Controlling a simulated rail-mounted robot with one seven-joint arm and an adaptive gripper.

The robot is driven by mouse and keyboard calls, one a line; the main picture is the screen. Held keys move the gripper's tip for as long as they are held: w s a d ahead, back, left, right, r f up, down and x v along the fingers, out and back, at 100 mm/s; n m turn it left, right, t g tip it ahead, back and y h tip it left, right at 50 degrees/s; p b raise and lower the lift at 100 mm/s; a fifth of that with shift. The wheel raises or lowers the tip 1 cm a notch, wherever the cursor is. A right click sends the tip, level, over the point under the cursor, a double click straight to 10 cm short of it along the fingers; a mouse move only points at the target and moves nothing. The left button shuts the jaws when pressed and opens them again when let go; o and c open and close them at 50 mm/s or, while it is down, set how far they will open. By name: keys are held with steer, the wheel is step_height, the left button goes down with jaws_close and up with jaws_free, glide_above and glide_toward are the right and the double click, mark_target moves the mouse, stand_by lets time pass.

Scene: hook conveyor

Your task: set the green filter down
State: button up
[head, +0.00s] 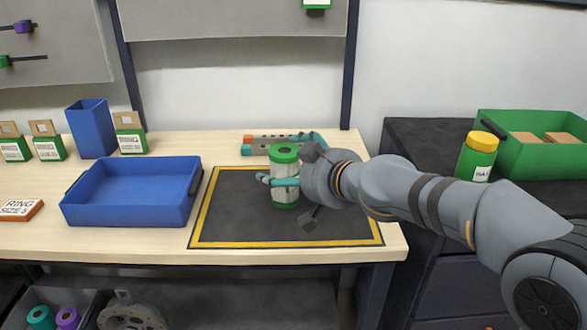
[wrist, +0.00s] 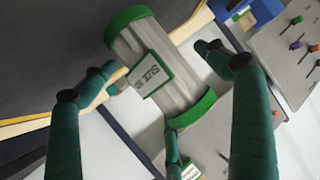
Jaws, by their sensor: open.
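The green filter (head: 285,193), a pale cylinder with green end caps, stands upright on the black mat (head: 230,215) with a yellow border. In the wrist view, the filter (wrist: 178,88) shows a white label reading "SIZE", partly legible. My gripper (head: 276,182) reaches in from the right, with its teal fingers around the filter at mid-height. In the wrist view, my gripper (wrist: 160,80) is open, with fingers on both sides of the filter and a third finger below it. Small gaps seem to show beside the fingers; exact contact is hard to tell.
A blue tray (head: 130,222) sits left of the mat, with a tall blue bin (head: 90,128) behind it. An orange-and-grey item (head: 262,142) lies behind the filter. On the dark cabinet at right are a yellow-capped green jar (head: 477,158) and a green crate (head: 507,126). The mat's front is clear.

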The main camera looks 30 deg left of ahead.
steer(key=p+v, duration=0.3)
steer(key=v, duration=0.9)
